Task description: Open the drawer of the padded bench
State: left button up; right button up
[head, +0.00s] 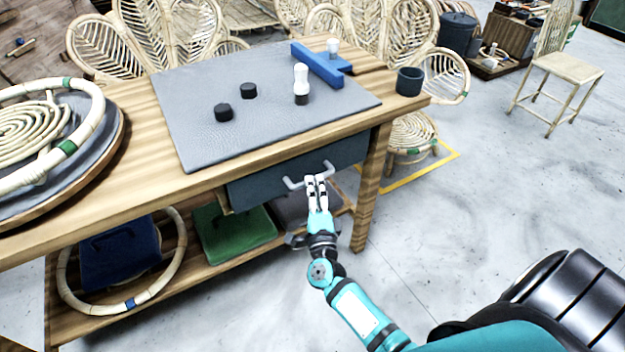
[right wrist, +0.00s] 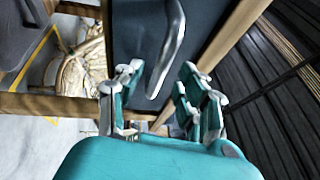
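The padded bench (head: 140,108) is a wooden table with a grey pad (head: 200,90) on top. Its dark blue-grey drawer (head: 258,184) sits under the tabletop and looks shut. A pale metal bar handle (head: 293,184) crosses the drawer front. My right gripper (head: 316,180) is at the handle, its fingers partly covering it. In the right wrist view the handle (right wrist: 174,38) runs between the spread fingers of my right gripper (right wrist: 162,76); I cannot tell whether either finger touches it. My left gripper is not in view.
Two black pucks (head: 249,91), a white-topped tool (head: 301,84), a blue block (head: 316,65) and a dark cup (head: 409,81) stand on the bench. A rattan ring (head: 92,120) lies at the left. A bench leg (head: 371,190) stands right of the drawer.

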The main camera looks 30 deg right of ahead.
jog(key=shift+x, duration=1.2)
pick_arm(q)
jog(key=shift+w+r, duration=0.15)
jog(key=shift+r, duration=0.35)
pick_arm(e)
jog(key=shift+w+d+r, duration=0.1)
jog(key=shift+w+d, duration=0.05)
jog(key=shift+w, duration=0.25)
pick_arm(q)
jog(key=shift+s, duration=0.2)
pick_arm(e)
grip_shut()
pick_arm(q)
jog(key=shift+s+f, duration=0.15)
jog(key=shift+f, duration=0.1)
